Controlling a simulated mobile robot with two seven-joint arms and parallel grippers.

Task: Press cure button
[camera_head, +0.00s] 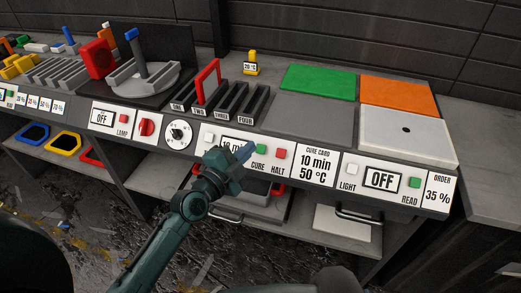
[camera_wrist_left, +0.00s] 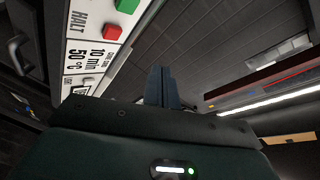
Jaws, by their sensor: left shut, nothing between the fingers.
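The green cure button (camera_head: 261,149) sits on the white front panel above the word CURE. It also shows at the top of the left wrist view (camera_wrist_left: 127,5). The red halt button (camera_head: 280,154) is just right of it, and shows in the left wrist view too (camera_wrist_left: 112,31). My left gripper (camera_head: 248,151) is shut and empty. Its tips appear just left of the green button in the head view and cover part of the display reading 10 min. I cannot tell whether they touch the panel. My right gripper is in neither view.
A cure card (camera_head: 317,164) reads 10 min 50 °C. A white button (camera_head: 209,138) is left of the display. A slotted rack with a red frame (camera_head: 207,81) stands behind on the bench.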

